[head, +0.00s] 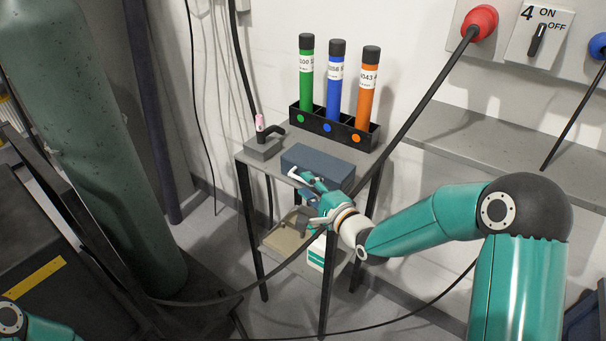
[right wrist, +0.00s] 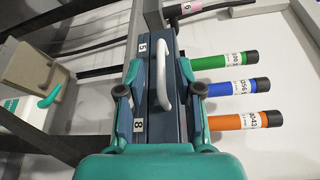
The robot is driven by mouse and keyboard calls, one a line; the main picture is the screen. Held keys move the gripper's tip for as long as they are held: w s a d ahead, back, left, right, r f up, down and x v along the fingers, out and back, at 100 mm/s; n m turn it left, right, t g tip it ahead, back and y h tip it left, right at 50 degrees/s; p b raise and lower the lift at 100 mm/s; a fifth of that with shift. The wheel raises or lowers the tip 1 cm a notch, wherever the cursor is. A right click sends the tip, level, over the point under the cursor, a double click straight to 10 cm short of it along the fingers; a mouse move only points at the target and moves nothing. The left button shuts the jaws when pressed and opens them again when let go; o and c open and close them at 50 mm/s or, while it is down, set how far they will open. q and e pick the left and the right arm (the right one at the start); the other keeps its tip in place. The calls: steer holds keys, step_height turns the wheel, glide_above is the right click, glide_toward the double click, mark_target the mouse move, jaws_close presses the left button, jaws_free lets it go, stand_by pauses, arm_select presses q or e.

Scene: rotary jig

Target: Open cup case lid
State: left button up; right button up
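The cup case is a closed blue-grey box (head: 318,162) on top of a small grey side table. A white bar handle on its front shows in the right wrist view (right wrist: 163,75), where the case (right wrist: 158,125) carries labels 5 and 8. My right gripper (head: 310,184) is in front of the case. In the right wrist view my right gripper (right wrist: 161,90) is open, with its two fingers apart on either side of the handle. I cannot tell whether either finger touches the case. My left gripper is out of view.
A black rack (head: 333,127) with green, blue and orange tubes stands behind the case. A grey block with a dark lever (head: 264,147) is left of it. A tan bin (head: 287,235) sits on the lower shelf. A dark cable crosses near my right wrist.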

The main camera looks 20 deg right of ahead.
mark_target(299, 177)
steer(key=shift+p+x, duration=0.3)
steer(key=shift+x, duration=1.8)
steer(key=shift+c, duration=0.3)
jaws_close()
steer(key=shift+d, duration=0.1)
steer(key=shift+r, duration=0.1)
